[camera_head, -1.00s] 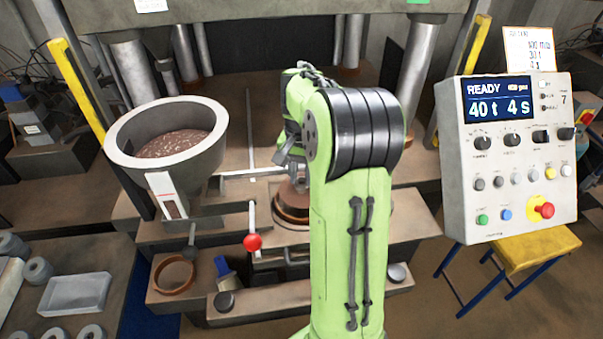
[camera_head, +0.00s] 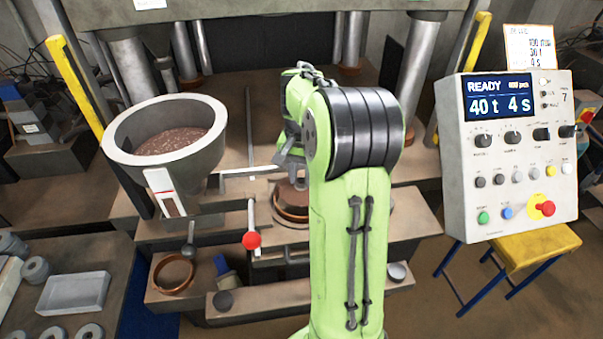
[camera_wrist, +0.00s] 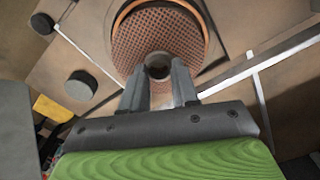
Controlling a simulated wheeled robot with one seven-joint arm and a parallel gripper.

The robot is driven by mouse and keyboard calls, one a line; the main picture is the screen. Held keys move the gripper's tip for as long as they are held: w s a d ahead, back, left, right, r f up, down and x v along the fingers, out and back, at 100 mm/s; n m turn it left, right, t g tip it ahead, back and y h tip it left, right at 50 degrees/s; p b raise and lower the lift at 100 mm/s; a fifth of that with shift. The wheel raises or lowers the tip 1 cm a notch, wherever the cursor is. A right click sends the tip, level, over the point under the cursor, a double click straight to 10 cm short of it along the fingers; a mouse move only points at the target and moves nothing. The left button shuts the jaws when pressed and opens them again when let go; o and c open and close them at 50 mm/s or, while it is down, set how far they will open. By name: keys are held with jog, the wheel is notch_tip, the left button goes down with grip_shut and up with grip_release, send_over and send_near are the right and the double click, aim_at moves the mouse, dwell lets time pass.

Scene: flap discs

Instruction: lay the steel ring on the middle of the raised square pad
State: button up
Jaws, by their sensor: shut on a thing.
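My gripper (camera_wrist: 159,84) is shut on a small dark grey ring (camera_wrist: 157,55), the steel ring, between its fingertips in the wrist view. I cannot tell how much gap is under the steel ring. I cannot make out a raised square pad for certain in either view.
A large grey bowl (camera_head: 211,160) of brown grain stands left of my arm. A lever with a red knob (camera_head: 251,241) stands in front of the mould. A second copper-coloured ring (camera_head: 158,287) lies front left. Press columns (camera_head: 410,70) rise behind; a control panel (camera_head: 520,205) stands right.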

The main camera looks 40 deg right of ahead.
aim_at(301, 180)
jog(key=shift+f, duration=0.35)
jog(key=o, duration=1.1)
notch_tip(301, 180, up, 16)
jog(key=p, duration=0.3)
jog(key=shift+f, duration=0.1)
jog(key=s+a+f+n+t+b, duration=0.1)
jog(key=s+a+n, duration=0.2)
jog(key=a, duration=0.3)
jog(key=s+a+f+n+t+h+b, duration=0.1)
jog(key=s+a+n, duration=0.15)
jog(key=a, duration=0.35)
jog(key=s+a+n+t+b, duration=0.1)
jog(key=s+a+n+t, duration=0.1)
jog(key=s+a+n, duration=0.3)
jog(key=shift+n+t+y, duration=0.5)
jog(key=shift+n+t, duration=0.25)
jog(key=shift+t, duration=0.05)
jog(key=s+a+f, duration=0.1)
jog(key=a+f, duration=0.1)
jog(key=s+a+f, duration=0.4)
jog(key=shift+s+a+f, duration=0.1)
jog(key=shift+a+f, duration=0.15)
